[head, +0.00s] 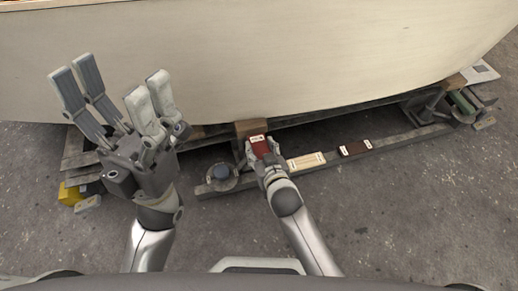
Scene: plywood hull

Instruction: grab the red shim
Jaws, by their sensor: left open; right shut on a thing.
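The red shim (260,146) is a small dark red block with a pale label on its top. My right gripper (262,153) is shut on it, near the beam under the hull. The fingers hide part of the shim's sides. I cannot tell whether it still touches the beam. My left gripper (110,103) is open and empty, with its fingers spread upward at the left, in front of the hull.
A cream block (306,161) and a dark brown block (354,148) sit on the beam to the right. The pale plywood hull (300,60) fills the back. Grey floor lies clear in front.

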